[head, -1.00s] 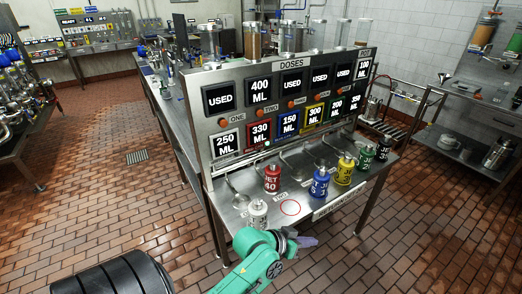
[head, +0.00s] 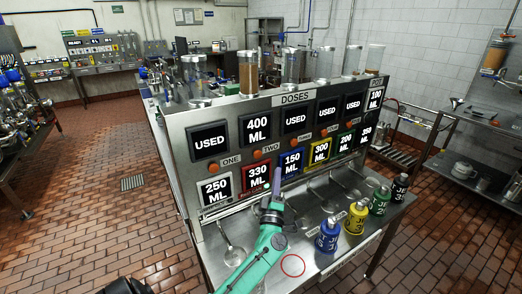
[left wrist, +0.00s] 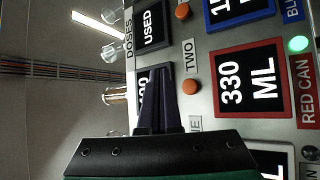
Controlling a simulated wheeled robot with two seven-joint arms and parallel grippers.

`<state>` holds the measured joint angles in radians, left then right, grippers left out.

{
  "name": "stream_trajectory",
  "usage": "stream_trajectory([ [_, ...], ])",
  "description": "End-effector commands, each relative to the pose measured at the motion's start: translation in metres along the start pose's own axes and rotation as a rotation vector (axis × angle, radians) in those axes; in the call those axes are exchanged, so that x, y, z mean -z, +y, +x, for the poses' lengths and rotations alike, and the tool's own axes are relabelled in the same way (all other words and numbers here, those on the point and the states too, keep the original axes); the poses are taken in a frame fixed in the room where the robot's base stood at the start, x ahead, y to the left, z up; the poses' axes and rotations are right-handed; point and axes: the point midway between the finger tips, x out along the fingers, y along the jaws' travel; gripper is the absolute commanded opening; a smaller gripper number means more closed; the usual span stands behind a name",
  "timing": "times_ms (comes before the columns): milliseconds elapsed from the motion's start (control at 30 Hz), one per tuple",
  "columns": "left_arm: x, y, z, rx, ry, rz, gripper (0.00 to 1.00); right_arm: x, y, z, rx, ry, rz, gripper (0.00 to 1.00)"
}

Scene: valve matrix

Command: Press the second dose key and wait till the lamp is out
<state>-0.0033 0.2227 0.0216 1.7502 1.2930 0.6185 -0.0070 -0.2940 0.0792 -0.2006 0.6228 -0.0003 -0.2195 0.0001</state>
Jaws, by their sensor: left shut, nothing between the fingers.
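The second dose key (head: 257,155) is an orange round button beside the TWO label on the steel panel. It also shows in the left wrist view (left wrist: 191,87), to the right of my fingers. The display above it reads 400 ML (head: 256,129); the one below reads 330 ML (head: 257,177). A lamp (left wrist: 298,44) glows green by the RED CAN label. My left gripper (head: 278,176) is shut and empty, pointing up in front of the panel. In the head view it is right of and below the second key, apart from it.
Other orange keys, such as the first one (head: 213,168), line the panel. Blue (head: 327,238), yellow (head: 356,217) and green (head: 379,201) canisters stand on the steel shelf. A red ring (head: 292,265) marks a bare spot. Glass cylinders top the panel.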

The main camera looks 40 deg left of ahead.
Motion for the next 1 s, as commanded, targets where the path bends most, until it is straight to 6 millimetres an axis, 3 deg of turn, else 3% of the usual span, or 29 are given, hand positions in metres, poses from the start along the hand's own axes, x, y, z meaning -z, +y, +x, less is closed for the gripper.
stream_trajectory([
  [467,0.005,-0.006,0.005,0.002,0.008,-0.002,0.0,-0.013,0.001,0.004,-0.001,-0.02,0.001,0.5],
  [1000,0.042,-0.043,0.056,0.002,0.008,-0.002,0.0,-0.009,0.001,0.031,-0.002,-0.009,0.001,0.5],
])
